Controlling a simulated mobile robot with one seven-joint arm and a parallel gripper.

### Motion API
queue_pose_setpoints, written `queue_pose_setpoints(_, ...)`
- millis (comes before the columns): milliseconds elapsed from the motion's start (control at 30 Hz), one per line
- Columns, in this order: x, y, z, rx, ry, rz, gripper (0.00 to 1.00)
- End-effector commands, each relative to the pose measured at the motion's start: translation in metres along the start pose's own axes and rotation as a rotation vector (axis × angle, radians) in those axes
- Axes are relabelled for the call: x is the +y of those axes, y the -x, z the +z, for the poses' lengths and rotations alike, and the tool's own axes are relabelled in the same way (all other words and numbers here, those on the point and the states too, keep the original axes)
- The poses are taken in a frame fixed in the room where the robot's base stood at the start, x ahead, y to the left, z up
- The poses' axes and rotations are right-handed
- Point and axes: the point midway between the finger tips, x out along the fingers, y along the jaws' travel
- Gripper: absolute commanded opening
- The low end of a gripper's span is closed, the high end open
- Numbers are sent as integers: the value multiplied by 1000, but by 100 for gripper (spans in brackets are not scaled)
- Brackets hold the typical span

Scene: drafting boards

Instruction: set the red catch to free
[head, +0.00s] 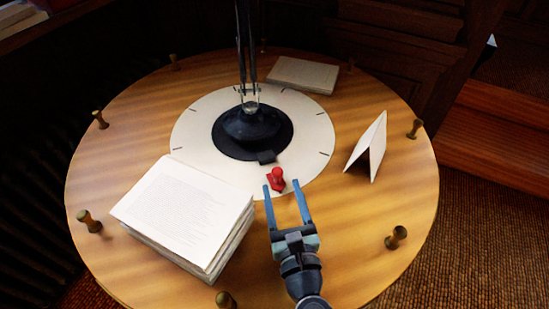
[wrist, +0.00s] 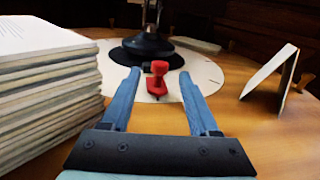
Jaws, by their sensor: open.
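The red catch (head: 276,178) is a small red piece with an upright knob, at the near edge of the white disc (head: 205,125) on the round wooden table. A black lamp base (head: 252,128) stands on the disc's middle, with a small dark block (head: 266,157) just beyond the catch. My gripper (head: 284,187) is open, its two blue fingers reaching toward the catch from the near side. In the wrist view the catch (wrist: 157,84) shows between the fingertips, apart from both. Which setting it is in, I cannot tell.
A tall stack of paper (head: 185,210) stands close left of my gripper. A folded white card (head: 368,147) stands to the right. A flat book (head: 303,74) lies at the back. Several wooden pegs (head: 396,237) ring the table (head: 400,190). Clear wood lies right of my gripper.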

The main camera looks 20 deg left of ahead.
Motion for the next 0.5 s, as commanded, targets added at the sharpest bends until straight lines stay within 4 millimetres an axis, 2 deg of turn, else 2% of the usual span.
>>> queue_pose_setpoints(33, 1, -13, 3, -2, 4, 5, 61)
queue_pose_setpoints(200, 0, -47, 2, -1, 5, 3, 61)
queue_pose_setpoints(333, 1, -67, 1, 0, 6, 3, 61)
queue_pose_setpoints(500, 0, -82, 1, -1, 4, 2, 61)
